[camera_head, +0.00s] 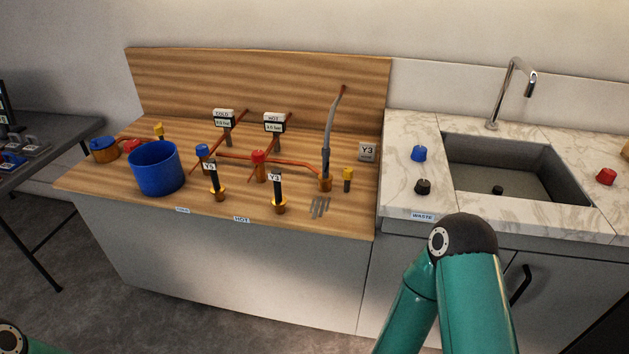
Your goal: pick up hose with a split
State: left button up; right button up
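A grey hose (328,138) stands nearly upright at the right end of the wooden bench. Its upper end meets a thin copper pipe (344,91) near the backboard, and its lower end meets a copper fitting (325,183). A split in it is too small to make out. Neither gripper is in view. Only a teal link of my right arm shows at the bottom right, and a small part of my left arm shows in the bottom left corner.
The wooden bench (105,185) holds a blue bucket (157,169), copper pipes, a blue valve (203,151), a red valve (259,157), two gauges (224,118) and a small yellow-topped valve (348,175) close to the hose. A sink (520,165) with a tap (510,85) is at right.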

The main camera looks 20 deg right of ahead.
aim_at(325, 177)
jog(key=z, duration=0.15)
jog(key=i, duration=0.85)
jog(key=u, duration=0.05)
